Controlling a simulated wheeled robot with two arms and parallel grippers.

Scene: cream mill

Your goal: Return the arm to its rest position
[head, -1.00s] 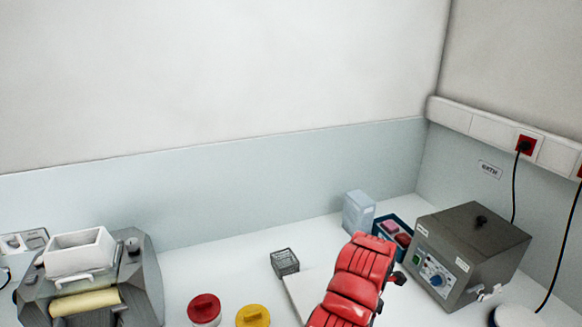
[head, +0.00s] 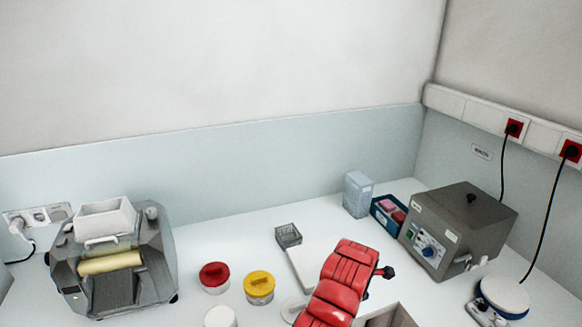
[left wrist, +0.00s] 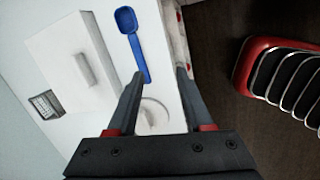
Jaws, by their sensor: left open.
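My left gripper (left wrist: 152,100) shows in the left wrist view, with its two grey fingers apart. Nothing is gripped between them. A white round dish or lid (left wrist: 152,115) lies below, in the gap between the fingers. A blue scoop (left wrist: 130,25) lies beyond the fingers on the pale worktop, its handle end near the left finger. I cannot make out this gripper in the head view. A red padded shape (head: 345,280) rises there from the bottom edge and hides part of the bench; I cannot tell whether it is mine. My right gripper is in neither current view.
A red ribbed object (left wrist: 255,65) stands over dark floor at right in the left wrist view.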

